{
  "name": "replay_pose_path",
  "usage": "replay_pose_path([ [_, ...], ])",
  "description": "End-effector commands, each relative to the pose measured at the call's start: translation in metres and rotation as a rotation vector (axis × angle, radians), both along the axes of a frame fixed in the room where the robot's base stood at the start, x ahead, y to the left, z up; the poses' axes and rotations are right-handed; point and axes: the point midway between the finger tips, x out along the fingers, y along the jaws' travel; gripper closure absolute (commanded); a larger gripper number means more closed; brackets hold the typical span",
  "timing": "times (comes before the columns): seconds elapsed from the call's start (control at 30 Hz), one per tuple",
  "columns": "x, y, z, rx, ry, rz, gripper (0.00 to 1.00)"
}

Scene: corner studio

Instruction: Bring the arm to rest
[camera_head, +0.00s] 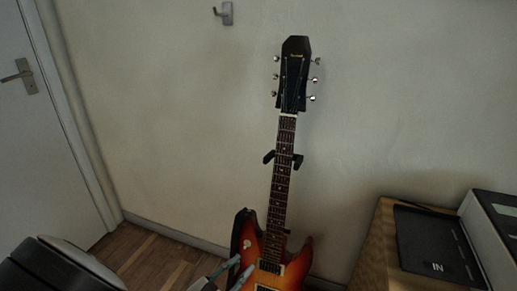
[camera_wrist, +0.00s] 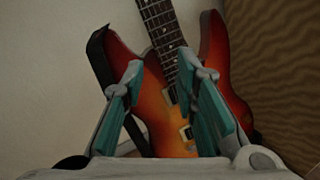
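My gripper (camera_wrist: 160,75) is open in the wrist view, its two teal-padded fingers spread apart with nothing between them. It points at the body of a sunburst electric guitar (camera_wrist: 216,60), which stands behind the fingertips. In the head view my gripper (camera_head: 237,273) shows only in part at the bottom edge, in front of the guitar (camera_head: 271,249). The guitar leans upright near the wall with its neck in a dark stand. I cannot tell whether a fingertip touches the guitar.
A wooden cabinet (camera_head: 374,250) stands at the right with a black mat (camera_head: 437,240) marked IN and a dark-topped white box (camera_head: 487,235). A wall hook (camera_head: 224,14) is above. A white door (camera_head: 32,150) is at left. Wooden floor (camera_head: 150,258) shows between.

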Motion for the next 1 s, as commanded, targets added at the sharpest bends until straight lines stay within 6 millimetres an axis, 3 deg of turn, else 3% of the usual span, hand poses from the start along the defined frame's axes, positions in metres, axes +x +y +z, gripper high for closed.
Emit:
replay_pose_path([
  [0.03, 0.005, -0.015, 0.02, 0.051, -0.003, -0.08, 0.73],
  [0.2, 0.006, -0.066, 0.073, 0.2, -0.006, -0.332, 0.73],
  [0.47, -0.016, -0.144, 0.142, 0.436, -0.014, -0.695, 0.73],
  [0.7, -0.057, -0.204, 0.193, 0.667, -0.033, -0.996, 0.73],
  [1.0, -0.126, -0.254, 0.24, 0.977, -0.075, -1.311, 0.73],
])
